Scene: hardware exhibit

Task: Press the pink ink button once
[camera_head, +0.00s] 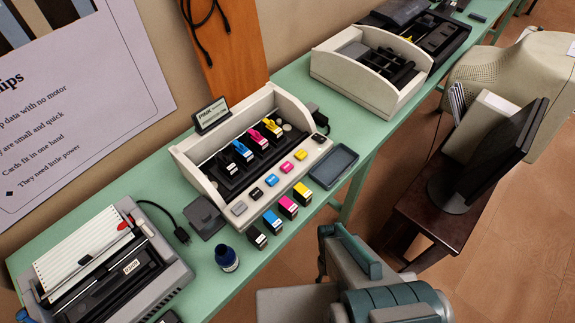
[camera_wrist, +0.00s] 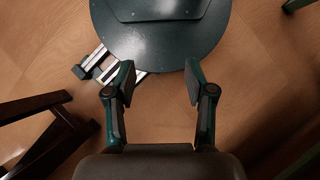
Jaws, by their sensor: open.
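The pink ink button (camera_head: 287,167) is on the sloped front panel of an open cream printer (camera_head: 183,160) on the green table. It sits in a row between the blue button (camera_head: 271,180) and the yellow button (camera_head: 301,155). A black button (camera_head: 256,193) and a grey button (camera_head: 239,208) continue the row to the left. My gripper (camera_wrist: 159,78) shows in the wrist view, open and empty above the wooden floor. Nothing touches the pink button, and the wrist view does not show the printer.
Black, blue, pink and yellow cartridges (camera_head: 288,207) stand in front of the panel. An ink bottle (camera_head: 227,258) and a dark tray (camera_head: 334,166) flank them. Another printer (camera_head: 110,270) is at left. A monitor (camera_head: 495,150) stands on a brown stool (camera_head: 440,215) at right.

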